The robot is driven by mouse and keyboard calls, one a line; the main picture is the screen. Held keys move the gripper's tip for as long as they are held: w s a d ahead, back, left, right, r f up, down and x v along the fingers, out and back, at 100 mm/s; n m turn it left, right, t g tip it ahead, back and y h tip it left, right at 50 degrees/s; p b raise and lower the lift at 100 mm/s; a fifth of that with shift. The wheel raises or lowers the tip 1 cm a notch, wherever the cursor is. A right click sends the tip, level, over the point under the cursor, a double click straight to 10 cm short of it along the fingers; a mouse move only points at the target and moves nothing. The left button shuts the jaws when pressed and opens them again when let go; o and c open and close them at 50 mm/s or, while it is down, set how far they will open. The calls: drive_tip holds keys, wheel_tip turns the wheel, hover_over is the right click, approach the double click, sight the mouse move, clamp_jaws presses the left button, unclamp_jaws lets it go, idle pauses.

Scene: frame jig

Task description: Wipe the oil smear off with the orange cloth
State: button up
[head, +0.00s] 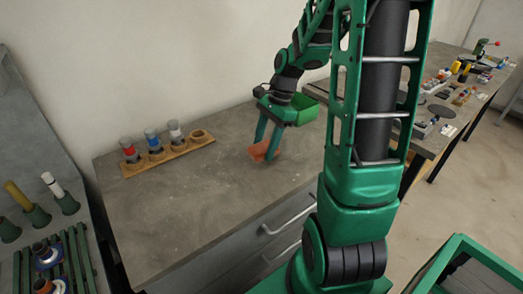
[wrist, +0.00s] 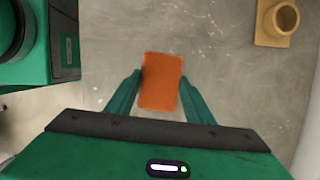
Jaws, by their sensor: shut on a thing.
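The orange cloth (head: 259,150) is between the fingers of my gripper (head: 264,153), over the right part of the grey worktop (head: 190,210). In the wrist view the cloth (wrist: 162,80) is an upright orange rectangle between the two green fingers of my gripper (wrist: 160,98). My gripper is shut on it and points down. I cannot tell whether the cloth touches the worktop or hangs just above it. I cannot make out the oil smear for certain in either view; the worktop shows only faint mottling and pale specks. The area under the cloth is hidden.
A wooden rack (head: 170,157) with several round holders stands at the back left; its empty end holder (wrist: 275,20) shows in the wrist view. The worktop's front and left are clear. Drawer handles (head: 288,220) project in front.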

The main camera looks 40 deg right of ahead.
sight(263, 147)
drive_tip(key=shift+w+a+r, duration=0.15)
drive_tip(key=shift+r, duration=0.35)
drive_tip(key=shift+a+r, duration=0.15)
drive_tip(key=shift+r, duration=2.05)
